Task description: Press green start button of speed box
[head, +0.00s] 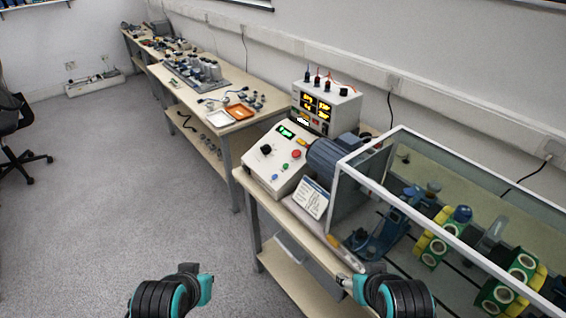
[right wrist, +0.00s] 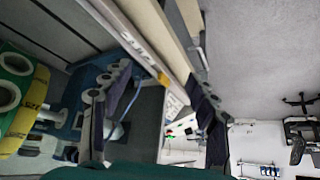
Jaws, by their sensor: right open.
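The speed box (head: 275,162) is a pale sloped console on the near bench, with a green-lit display, a black knob and small coloured buttons. Its green button (head: 285,166) sits on the lower front face, between a red button (head: 296,153) and a blue one (head: 274,177). In the right wrist view my right gripper (right wrist: 160,85) is open, its dark fingers apart with nothing held. The box (right wrist: 182,150) shows small between and beyond the fingers, apart from them.
A clear-walled, white-framed enclosure (head: 402,199) with a motor rig stands right of the box. A blue-grey motor (head: 333,152) and a power supply with lit displays (head: 327,106) stand close by.

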